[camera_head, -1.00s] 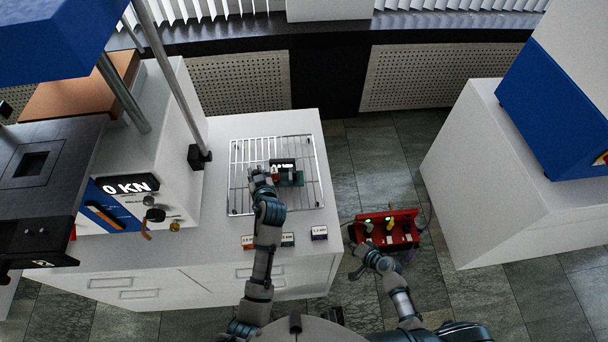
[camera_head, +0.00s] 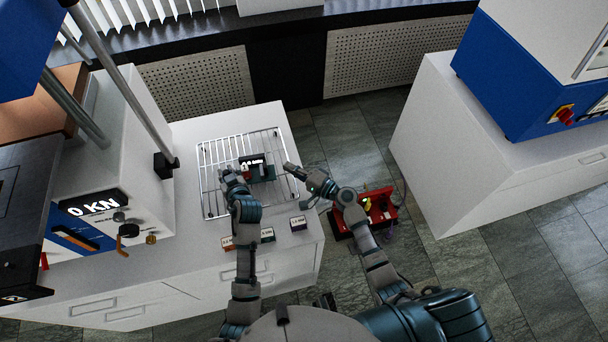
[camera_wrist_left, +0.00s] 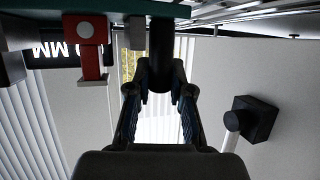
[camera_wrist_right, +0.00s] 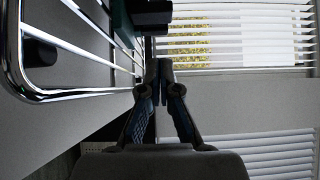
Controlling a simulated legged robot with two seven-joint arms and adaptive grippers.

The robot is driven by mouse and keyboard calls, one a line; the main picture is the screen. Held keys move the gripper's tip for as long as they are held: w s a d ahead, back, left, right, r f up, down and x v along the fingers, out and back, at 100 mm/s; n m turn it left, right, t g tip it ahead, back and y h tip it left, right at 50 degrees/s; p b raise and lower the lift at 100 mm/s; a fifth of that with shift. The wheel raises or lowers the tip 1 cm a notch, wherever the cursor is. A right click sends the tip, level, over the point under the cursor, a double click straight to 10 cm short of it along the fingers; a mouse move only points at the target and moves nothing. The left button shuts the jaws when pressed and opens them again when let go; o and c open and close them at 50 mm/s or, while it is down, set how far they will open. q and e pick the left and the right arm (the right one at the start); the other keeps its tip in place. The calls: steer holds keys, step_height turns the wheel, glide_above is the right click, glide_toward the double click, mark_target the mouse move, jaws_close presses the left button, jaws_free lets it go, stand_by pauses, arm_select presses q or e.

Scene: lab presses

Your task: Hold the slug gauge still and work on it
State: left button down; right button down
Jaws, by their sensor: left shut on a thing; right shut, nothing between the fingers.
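The slug gauge (camera_head: 262,173) is a small dark green device with a lit display, on the wire rack (camera_head: 208,188) on the white cabinet. In the left wrist view its red part with a white dot (camera_wrist_left: 87,45) and part of the display reading "MM" show. My left gripper (camera_head: 232,174) is at the gauge's left side, and in the left wrist view (camera_wrist_left: 160,75) its fingers are closed on a dark cylindrical part of it. My right gripper (camera_head: 291,168) is shut and empty at the rack's right edge, apart from the gauge. It also shows in the right wrist view (camera_wrist_right: 164,72).
Several small labelled blocks (camera_head: 267,235) stand along the cabinet's front edge. A red tool holder (camera_head: 375,208) is right of the cabinet, partly behind my right arm. A press with a "0 KN" display (camera_head: 94,207) stands left. Another blue-white machine (camera_head: 510,85) stands right.

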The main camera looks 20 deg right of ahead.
mark_target(262, 173)
arm_select(q)
steer(key=shift+r, duration=0.1)
arm_select(e)
steer(key=a, duration=0.2)
steer(key=w+a, duration=0.1)
steer(key=shift+a, duration=0.9)
arm_select(q)
steer(key=shift+d, duration=0.1)
arm_select(e)
steer(key=a, duration=0.4)
steer(key=shift+w+a, duration=0.1)
steer(key=shift+a, duration=0.3)
